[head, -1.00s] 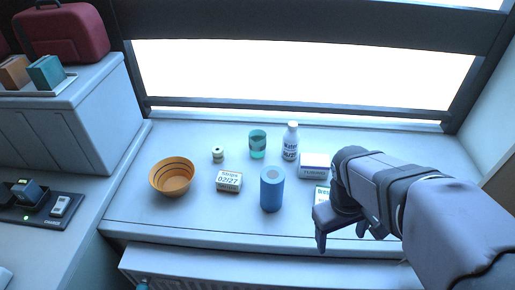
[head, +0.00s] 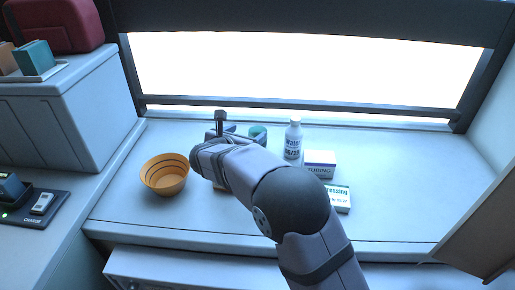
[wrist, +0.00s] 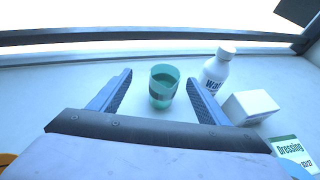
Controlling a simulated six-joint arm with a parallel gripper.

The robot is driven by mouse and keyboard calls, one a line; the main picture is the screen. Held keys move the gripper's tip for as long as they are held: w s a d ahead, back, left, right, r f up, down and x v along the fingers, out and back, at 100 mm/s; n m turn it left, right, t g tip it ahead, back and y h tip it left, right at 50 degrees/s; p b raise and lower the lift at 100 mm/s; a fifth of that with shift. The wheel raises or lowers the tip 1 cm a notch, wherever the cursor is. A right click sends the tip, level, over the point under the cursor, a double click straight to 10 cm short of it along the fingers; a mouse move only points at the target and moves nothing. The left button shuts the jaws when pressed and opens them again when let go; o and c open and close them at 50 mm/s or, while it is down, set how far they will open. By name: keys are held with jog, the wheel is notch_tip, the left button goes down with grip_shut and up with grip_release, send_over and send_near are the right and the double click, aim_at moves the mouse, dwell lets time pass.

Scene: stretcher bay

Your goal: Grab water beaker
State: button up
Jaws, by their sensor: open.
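The green translucent beaker (wrist: 163,84) stands upright on the counter, with a darker band around it and what looks like liquid inside. In the wrist view it stands between and ahead of the spread fingers of my gripper (wrist: 158,95), and I see no contact. In the head view only the upper part of the beaker (head: 258,133) shows, just right of my gripper (head: 228,128); my arm hides the rest. My gripper is open and empty. A white bottle labelled "Water" (head: 293,138) stands right of the beaker; it also shows in the wrist view (wrist: 216,70), close to the right finger.
An orange bowl (head: 165,176) is at the left of the counter. A tubing box (head: 320,160) and a dressing box (head: 338,197) lie right of the bottle. The window frame (head: 300,110) runs behind. The counter's right part is clear.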

aim_at(253, 131)
jog(key=f, duration=0.6)
jog(key=shift+d, duration=0.3)
jog(key=shift+d+p+x, duration=0.15)
jog(key=shift+p+x, duration=0.5)
jog(key=shift+x, duration=1.2)
jog(key=shift+d+p+x, duration=0.15)
jog(key=shift+p+x, duration=0.5)
jog(key=shift+x, duration=1.2)
jog(key=shift+s, duration=0.1)
jog(key=shift+r, duration=0.1)
jog(key=c, duration=1.2)
